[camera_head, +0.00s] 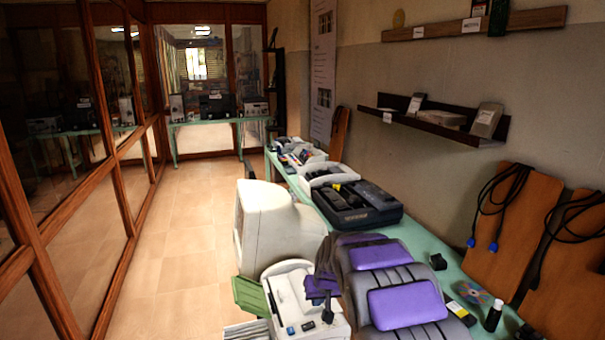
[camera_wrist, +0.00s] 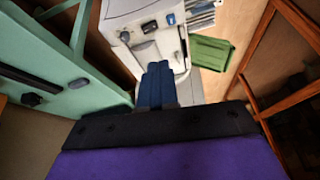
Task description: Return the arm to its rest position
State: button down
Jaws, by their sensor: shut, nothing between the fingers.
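My gripper (camera_wrist: 158,68) shows in the wrist view as two dark blue fingers pressed together, with nothing between them. They point toward a white device (camera_wrist: 130,15) with dark buttons; the gap to it is hard to judge. In the head view my purple and grey arm fills the bottom middle and looks folded. The gripper end there is dark and partly mixed with the arm's outline, over the same white device.
A green table (camera_head: 425,240) runs along the right wall, bearing a black case (camera_head: 358,205) and a disc (camera_head: 473,292). A bulky white monitor (camera_head: 272,228) stands left of it. A green bin (camera_wrist: 210,52) is beside the device. The tiled floor (camera_head: 180,250) at left is clear.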

jog(key=s+d+r+m+g+h, duration=0.1)
jog(key=s+d+r+g, duration=0.2)
jog(key=s, duration=0.9)
jog(key=s+d+r, duration=0.3)
jog(key=s+r, duration=0.2)
jog(key=s, duration=0.7)
jog(key=s+d+g, duration=0.1)
jog(key=s+d, duration=0.1)
jog(key=s, duration=1.1)
jog(key=s+d+m+g+h, duration=0.1)
jog(key=s+g, duration=0.1)
jog(key=s, duration=1.1)
jog(key=shift+d+f, duration=0.3)
jog(key=shift+d, duration=0.05)
jog(key=shift+a, duration=0.15)
